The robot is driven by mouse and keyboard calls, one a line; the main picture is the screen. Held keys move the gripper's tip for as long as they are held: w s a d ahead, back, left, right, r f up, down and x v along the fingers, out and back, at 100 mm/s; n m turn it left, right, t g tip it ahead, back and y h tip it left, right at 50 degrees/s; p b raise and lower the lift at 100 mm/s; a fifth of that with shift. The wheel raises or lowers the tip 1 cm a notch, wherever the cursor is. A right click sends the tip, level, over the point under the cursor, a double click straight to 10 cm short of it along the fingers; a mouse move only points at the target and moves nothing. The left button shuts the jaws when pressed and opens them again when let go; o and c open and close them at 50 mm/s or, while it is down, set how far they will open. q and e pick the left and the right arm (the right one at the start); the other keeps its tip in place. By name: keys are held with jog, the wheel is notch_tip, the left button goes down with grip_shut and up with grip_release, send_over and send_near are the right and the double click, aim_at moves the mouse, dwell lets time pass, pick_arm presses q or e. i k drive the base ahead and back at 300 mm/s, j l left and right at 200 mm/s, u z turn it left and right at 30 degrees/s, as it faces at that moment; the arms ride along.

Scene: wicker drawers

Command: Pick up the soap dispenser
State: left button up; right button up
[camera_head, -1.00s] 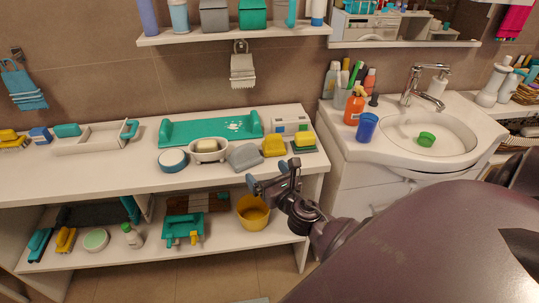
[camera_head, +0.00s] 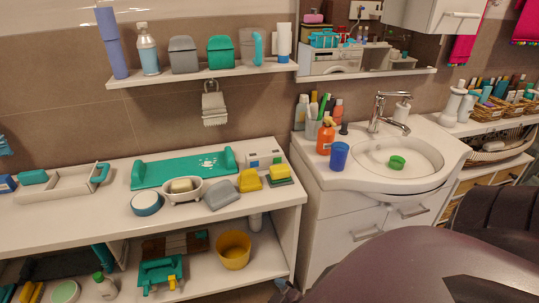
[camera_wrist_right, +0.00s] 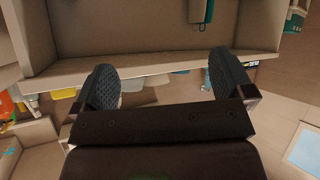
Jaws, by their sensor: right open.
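An orange bottle with a pump or spray top (camera_head: 325,138) stands at the sink's left side, behind a blue cup (camera_head: 339,156). My right gripper (camera_wrist_right: 163,75) is open in the right wrist view, with nothing between its dark pads. My left gripper is not in view.
The sink basin (camera_head: 441,168) holds a small green cup (camera_head: 397,162). Several bottles and brushes crowd the sink's left back corner. A white counter (camera_head: 85,215) with bath items lies left; a wall shelf (camera_head: 200,76) hangs above it.

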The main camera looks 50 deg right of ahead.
aim_at(400, 116)
jog(key=z, duration=2.4)
jog(key=i+l+u, duration=0.1)
jog(key=u, duration=0.3)
jog(key=l+u, duration=0.1)
jog(key=u, duration=0.25)
jog(key=i+l+u, duration=0.1)
jog(key=u, duration=0.3)
jog(key=i+l+u, duration=0.1)
jog(key=l+u, duration=0.15)
jog(key=l, duration=0.2)
jog(key=l+u, duration=0.2)
jog(key=l, duration=0.25)
jog(key=l+u, duration=0.2)
jog(key=l, duration=0.65)
